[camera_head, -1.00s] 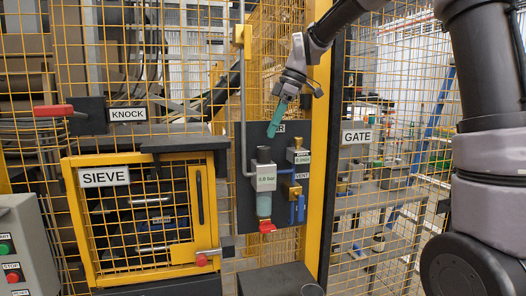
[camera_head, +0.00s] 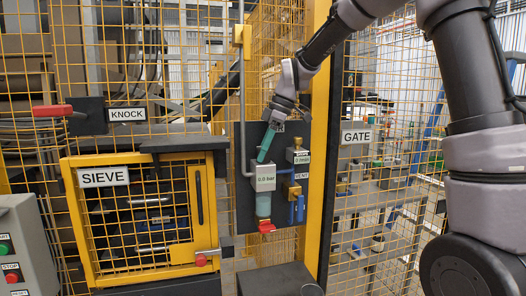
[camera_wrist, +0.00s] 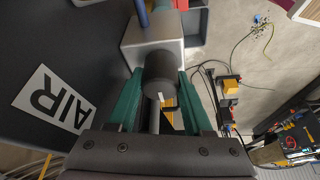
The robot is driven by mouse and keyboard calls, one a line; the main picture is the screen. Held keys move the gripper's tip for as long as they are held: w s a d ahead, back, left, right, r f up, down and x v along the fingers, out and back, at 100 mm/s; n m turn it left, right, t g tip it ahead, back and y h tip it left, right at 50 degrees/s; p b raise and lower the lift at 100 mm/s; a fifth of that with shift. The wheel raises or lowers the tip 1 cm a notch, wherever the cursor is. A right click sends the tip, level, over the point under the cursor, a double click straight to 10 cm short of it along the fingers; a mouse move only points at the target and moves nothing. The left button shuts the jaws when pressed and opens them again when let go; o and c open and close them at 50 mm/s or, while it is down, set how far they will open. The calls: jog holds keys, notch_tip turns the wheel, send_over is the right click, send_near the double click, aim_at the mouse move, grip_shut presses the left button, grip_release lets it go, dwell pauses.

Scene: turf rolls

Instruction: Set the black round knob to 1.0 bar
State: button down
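The black round knob (camera_wrist: 160,72) sits on top of the grey regulator block (camera_wrist: 150,40) in the wrist view. In the head view the regulator (camera_head: 265,180) carries a small label that looks like 0.0 bar, too small to be sure, and the knob is mostly hidden behind my fingers. My gripper (camera_head: 263,157) reaches down from above at a tilt. In the wrist view its two green fingers stand on either side of the knob, with narrow gaps visible. It is open and does not appear to touch the knob.
A brass valve with a blue handle (camera_head: 300,208) stands close right of the regulator. A red handle (camera_head: 267,227) hangs below the bowl. A yellow post (camera_head: 320,170) is at right, and the caged SIEVE box (camera_head: 145,220) at left. The AIR label (camera_wrist: 55,100) lies beside my fingers.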

jog(key=shift+m, duration=0.3)
jog(key=m+t, duration=0.1)
jog(key=m, duration=0.2)
jog(key=shift+r+m+t, duration=0.1)
jog(key=shift+m+t, duration=0.2)
jog(key=shift+m, duration=0.1)
jog(key=m, duration=0.2)
jog(key=m+t+h, duration=0.1)
jog(key=m, duration=0.1)
jog(key=shift+t, duration=0.3)
jog(key=m+h, duration=0.1)
jog(key=m, duration=0.1)
jog(key=m+t, duration=0.1)
jog(key=m, duration=0.1)
jog(key=shift+m+h, duration=0.4)
jog(key=shift+w+m+h, duration=0.1)
jog(key=shift+m+h, duration=0.6)
jog(key=shift+m, duration=1.3)
jog(key=c, duration=0.6)
grip_release()
